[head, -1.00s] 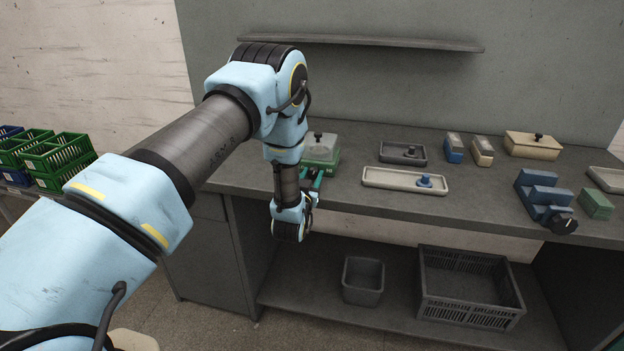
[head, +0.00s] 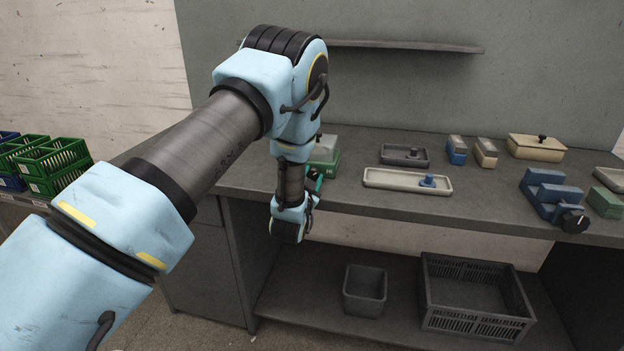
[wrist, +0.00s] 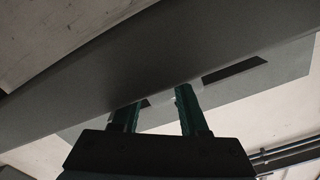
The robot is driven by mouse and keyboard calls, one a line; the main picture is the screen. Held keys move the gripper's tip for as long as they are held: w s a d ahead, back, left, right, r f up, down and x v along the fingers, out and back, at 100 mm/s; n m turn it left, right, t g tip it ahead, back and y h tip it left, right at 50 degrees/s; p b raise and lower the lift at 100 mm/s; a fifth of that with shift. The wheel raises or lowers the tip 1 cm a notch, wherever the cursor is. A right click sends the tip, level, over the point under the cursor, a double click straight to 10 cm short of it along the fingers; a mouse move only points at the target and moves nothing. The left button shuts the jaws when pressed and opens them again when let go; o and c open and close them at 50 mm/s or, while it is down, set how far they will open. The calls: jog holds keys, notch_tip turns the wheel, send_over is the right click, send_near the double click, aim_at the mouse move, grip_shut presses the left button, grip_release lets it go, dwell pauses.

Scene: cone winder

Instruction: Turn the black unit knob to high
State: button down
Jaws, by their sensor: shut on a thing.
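A black knob (head: 574,221) with a pale mark sits on the front of a stepped blue unit (head: 548,192) at the right of the bench. My gripper (head: 315,180) is far to the left of it, at the bench's front edge, near a green box (head: 325,151), and partly hidden by my wrist. In the wrist view the two dark green fingers (wrist: 159,106) stand apart against a grey surface. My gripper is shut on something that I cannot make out. No knob shows in the wrist view.
On the grey bench (head: 465,210) stand a pale tray (head: 390,180) with a blue knobbed piece, a dark tray (head: 395,160), a cream lidded box (head: 535,152) and a small green block (head: 606,203). A bin (head: 364,290) and a crate (head: 478,325) sit below.

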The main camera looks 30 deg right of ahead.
jog(key=shift+c, duration=2.1)
grip_release()
jog(key=n+p, duration=0.1)
jog(key=p, duration=0.1)
jog(key=n+p, duration=0.2)
jog(key=shift+r, duration=0.3)
jog(key=n+p, duration=0.2)
jog(key=p, duration=0.1)
jog(key=shift+a+n, duration=0.1)
jog(key=shift+n, duration=0.3)
jog(key=b+v, duration=0.5)
jog(key=v, duration=0.6)
jog(key=w+a+f+n+g+y+b, duration=0.2)
jog(key=w+a+y+b, duration=0.15)
jog(key=w+a, duration=0.3)
jog(key=shift+s+a+f+m+g+y+b, duration=0.15)
jog(key=shift+s+a+m+g+y+b, duration=0.15)
jog(key=shift+s+a+g+b, duration=0.35)
jog(key=shift+s+a+f+m+g+y+b, duration=0.1)
jog(key=shift+s+a+m+g+y+b, duration=0.2)
jog(key=shift+s+g+b, duration=0.7)
jog(key=shift+s+a+f+m+g+y+b, duration=0.15)
jog(key=shift+s+a+m+g+y+b, duration=0.25)
jog(key=shift+b, duration=0.7)
